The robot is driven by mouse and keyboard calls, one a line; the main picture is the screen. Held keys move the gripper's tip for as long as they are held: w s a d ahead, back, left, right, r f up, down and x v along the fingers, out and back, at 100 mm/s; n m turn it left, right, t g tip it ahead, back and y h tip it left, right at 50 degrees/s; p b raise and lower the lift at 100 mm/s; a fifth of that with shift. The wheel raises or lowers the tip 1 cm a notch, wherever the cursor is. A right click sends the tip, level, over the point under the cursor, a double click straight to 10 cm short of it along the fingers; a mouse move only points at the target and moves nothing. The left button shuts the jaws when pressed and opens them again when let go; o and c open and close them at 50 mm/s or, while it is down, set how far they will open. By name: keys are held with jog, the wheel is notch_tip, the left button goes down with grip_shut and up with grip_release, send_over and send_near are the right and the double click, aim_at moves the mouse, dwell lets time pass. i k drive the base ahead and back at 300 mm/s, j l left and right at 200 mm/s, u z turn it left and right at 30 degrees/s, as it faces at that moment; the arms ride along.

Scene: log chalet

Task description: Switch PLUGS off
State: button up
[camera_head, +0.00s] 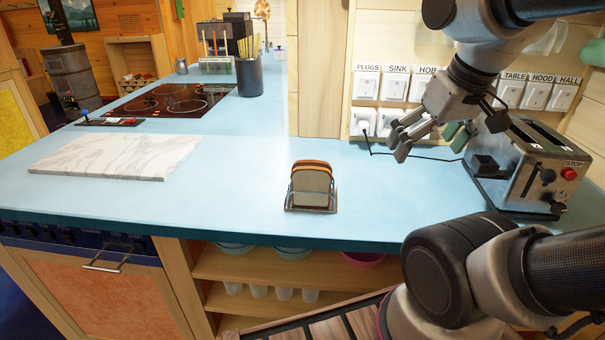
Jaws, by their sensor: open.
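A row of white rocker switches is on the wall panel behind the blue counter. The PLUGS switch (367,86) is the leftmost, under its printed label. The SINK switch (394,86) is just right of it. Whether each rocker is up or down is too small to tell. My gripper (397,142) is open and empty, its fingers pointing left and down. It hangs below and to the right of the PLUGS switch, apart from it, in front of the sockets. My gripper and arm hide part of the panel right of HOB.
A toaster (535,165) with a red STOP button stands right of my gripper, its black cord (410,157) running to a wall socket (364,121). A toast rack (312,187) holds bread on the counter (245,200). A marble board (116,157) lies left; the counter between is clear.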

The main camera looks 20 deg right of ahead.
aim_at(366, 85)
jog(key=i+j, duration=0.1)
jog(key=j, duration=1.3)
jog(key=i+j, duration=0.15)
jog(key=j, duration=0.55)
jog(key=z, duration=1.35)
